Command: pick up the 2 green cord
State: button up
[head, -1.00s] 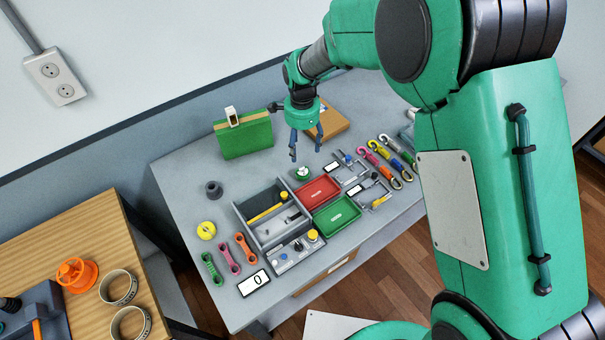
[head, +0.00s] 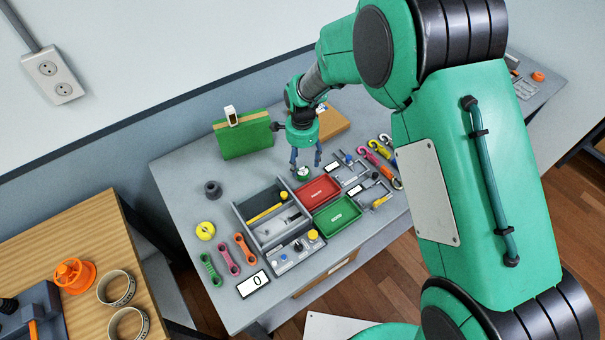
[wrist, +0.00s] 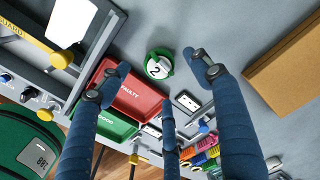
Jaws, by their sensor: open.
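The green cord (head: 303,173) is a small round coil with a white tag. It lies on the grey bench behind the red tray. In the wrist view the cord (wrist: 160,66) shows a "2" on its tag, and its green ring shows around the tag. My gripper (head: 306,165) is open and empty, pointing down just above the cord. In the wrist view its blue fingers (wrist: 157,66) are spread, with the cord showing between the tips. I see no contact, and the exact height gap is hard to tell.
The red tray (head: 334,181) marked FAULTY and the green tray (head: 352,211) marked GOOD are close in front. A cardboard box (wrist: 290,65) lies behind to the right. A green case (head: 250,140) stands at the back. Coloured hooks (head: 372,156) lie right. A grey divided box (head: 248,208) stands left.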

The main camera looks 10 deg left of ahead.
aim_at(303, 171)
jog(key=shift+f+b, duration=0.55)
jog(key=shift+f, duration=2.05)
jog(key=c, duration=1.3)
